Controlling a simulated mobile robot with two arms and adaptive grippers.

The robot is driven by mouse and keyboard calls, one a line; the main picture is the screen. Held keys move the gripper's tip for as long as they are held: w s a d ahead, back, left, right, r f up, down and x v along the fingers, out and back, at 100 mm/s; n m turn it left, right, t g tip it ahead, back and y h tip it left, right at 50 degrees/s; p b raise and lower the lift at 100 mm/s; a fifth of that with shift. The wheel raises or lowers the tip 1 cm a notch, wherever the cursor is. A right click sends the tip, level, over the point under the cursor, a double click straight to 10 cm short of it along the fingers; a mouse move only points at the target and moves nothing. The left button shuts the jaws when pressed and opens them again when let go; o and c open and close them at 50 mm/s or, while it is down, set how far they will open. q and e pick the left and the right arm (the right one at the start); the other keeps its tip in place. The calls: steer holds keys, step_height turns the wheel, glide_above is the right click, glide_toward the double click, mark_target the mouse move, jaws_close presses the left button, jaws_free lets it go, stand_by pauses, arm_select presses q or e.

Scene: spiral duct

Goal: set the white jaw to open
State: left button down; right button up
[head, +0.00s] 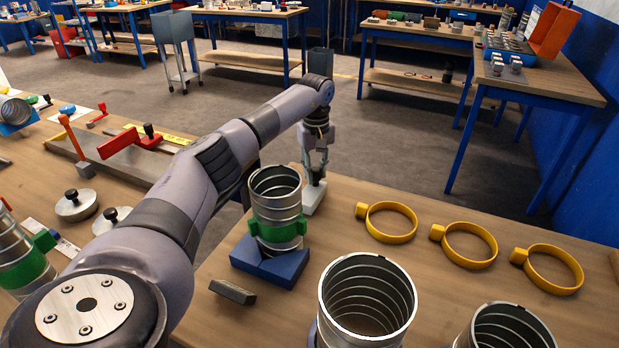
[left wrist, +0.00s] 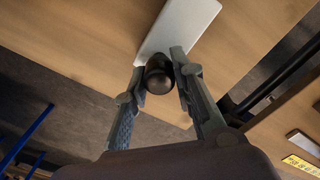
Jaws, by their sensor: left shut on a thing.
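The white jaw (head: 313,198) is a pale flat block on the table, just behind and right of a standing spiral duct (head: 276,195). In the left wrist view it is a white plate (left wrist: 184,27) with a round black knob (left wrist: 158,78) at its near end. My left gripper (head: 316,174) reaches down from above, and in the left wrist view its two fingers (left wrist: 160,80) close on either side of the knob. The duct wears a green band (head: 279,233) and stands at a blue block (head: 270,262). My right gripper is not in view.
Three yellow ring clamps (head: 388,222) lie in a row on the right. Two more open ducts (head: 367,300) stand at the front. A red-handled tool (head: 130,141) is on the left bench. Bare tabletop lies around the clamps.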

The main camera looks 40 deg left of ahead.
arm_select(q)
steer(key=shift+w+a, duration=0.15)
steer(key=shift+w, duration=0.4)
steer(key=shift+w+a, duration=0.15)
steer(key=shift+w, duration=0.45)
steer(key=shift+r, duration=0.15)
steer(key=c, duration=1.7)
jaws_free()
steer(key=o, duration=0.4)
steer(key=shift+w, duration=0.15)
steer(key=shift+c, duration=0.2)
step_height(320, 180, up, 12)
